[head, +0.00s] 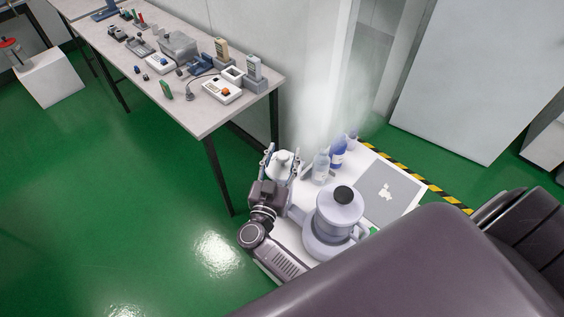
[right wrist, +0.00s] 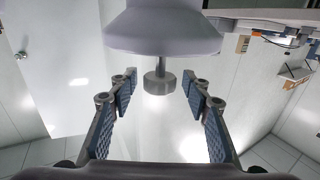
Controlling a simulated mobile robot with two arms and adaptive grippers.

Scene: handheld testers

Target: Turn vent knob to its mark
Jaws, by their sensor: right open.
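In the right wrist view, a small grey cylindrical knob (right wrist: 159,84) hangs on a short stem below a pale lilac rounded body (right wrist: 162,32). I take it for the vent knob. My right gripper (right wrist: 160,88) is open, with one finger on each side of the knob in the picture and gaps on both sides. No mark on the knob can be made out. My left gripper is not in view.
Clear and blue bottles (head: 338,152) and a grey mat (head: 385,192) are on the white bench (head: 412,203). A long table (head: 196,118) with handheld testers stands at upper left. Green floor (head: 130,200) is clear at left. Black-yellow tape (head: 440,192) runs behind the bench.

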